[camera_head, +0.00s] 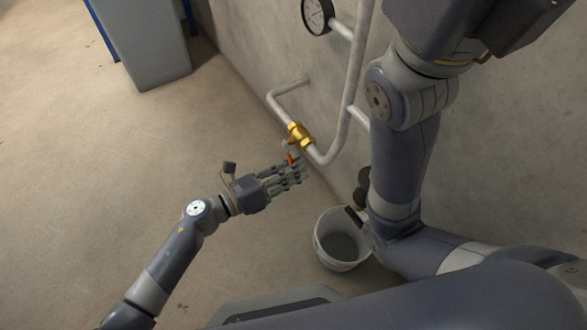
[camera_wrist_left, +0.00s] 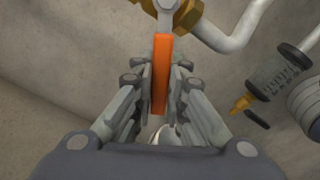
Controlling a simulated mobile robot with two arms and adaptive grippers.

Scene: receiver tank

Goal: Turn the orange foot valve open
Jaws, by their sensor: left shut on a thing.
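The orange valve handle (camera_head: 290,159) hangs from a brass valve body (camera_head: 300,135) on a pale pipe low by the wall. In the left wrist view the orange handle (camera_wrist_left: 162,72) runs lengthwise between the fingers, its top end at the brass fitting. My left gripper (camera_head: 291,175) is shut on the handle, with fingers on both sides of it; it also shows in the left wrist view (camera_wrist_left: 161,98). The fingers hide part of the handle in the head view.
A white bucket (camera_head: 341,240) stands on the floor by the wall, right of my left gripper. A round gauge (camera_head: 317,16) sits on the pipework above. A grey bin-like box (camera_head: 148,45) stands at the upper left. The floor at left is clear.

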